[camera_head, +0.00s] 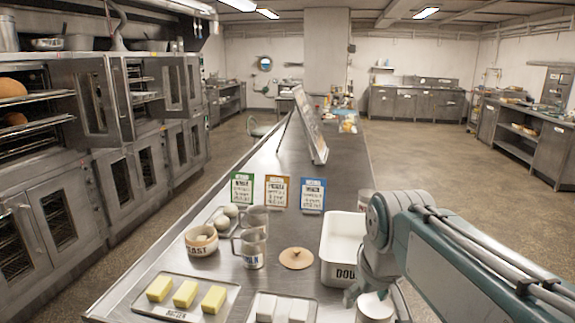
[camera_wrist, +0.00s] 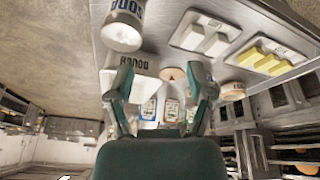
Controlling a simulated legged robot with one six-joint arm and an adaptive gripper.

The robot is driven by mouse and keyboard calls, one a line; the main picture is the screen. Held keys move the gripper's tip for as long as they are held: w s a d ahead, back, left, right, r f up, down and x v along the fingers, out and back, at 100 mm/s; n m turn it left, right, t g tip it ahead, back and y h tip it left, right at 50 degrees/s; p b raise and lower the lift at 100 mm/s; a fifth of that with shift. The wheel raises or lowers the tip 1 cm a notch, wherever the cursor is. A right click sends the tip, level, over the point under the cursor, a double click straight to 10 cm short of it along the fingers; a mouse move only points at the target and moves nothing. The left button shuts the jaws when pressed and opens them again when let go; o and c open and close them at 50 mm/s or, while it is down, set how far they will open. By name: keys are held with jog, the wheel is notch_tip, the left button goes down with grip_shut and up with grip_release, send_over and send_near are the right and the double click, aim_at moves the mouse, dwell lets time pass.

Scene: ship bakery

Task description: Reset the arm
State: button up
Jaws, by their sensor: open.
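My arm enters the head view from the right, over the right edge of the metal table (camera_head: 340,180). My gripper (camera_head: 360,288) hangs by the white box marked DOU (camera_head: 343,230), partly hidden by my own arm. In the wrist view my gripper (camera_wrist: 159,70) shows two green fingers spread wide, with nothing held between them. The white box (camera_wrist: 135,82) shows beyond the fingers there. A white jar marked SODA (camera_wrist: 122,28) is at the upper left of the wrist view; a white jar (camera_head: 374,306) stands below my gripper in the head view.
The table holds a tray of yellow blocks (camera_head: 147,304), a tray of white blocks (camera_head: 251,312), a YEAST bowl (camera_head: 201,243), mugs (camera_head: 252,250), a round tan lid (camera_head: 296,258) and upright cards (camera_head: 312,195). Ovens (camera_head: 110,180) line the left; open floor (camera_head: 430,160) lies right.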

jog(key=s+d+f+m+t, duration=0.1)
jog(key=s+f, duration=0.5)
jog(key=s, duration=0.6)
jog(key=shift+s+d+m+t, duration=0.3)
jog(key=shift+d+m+t, duration=0.1)
jog(key=shift+d+m, duration=0.35)
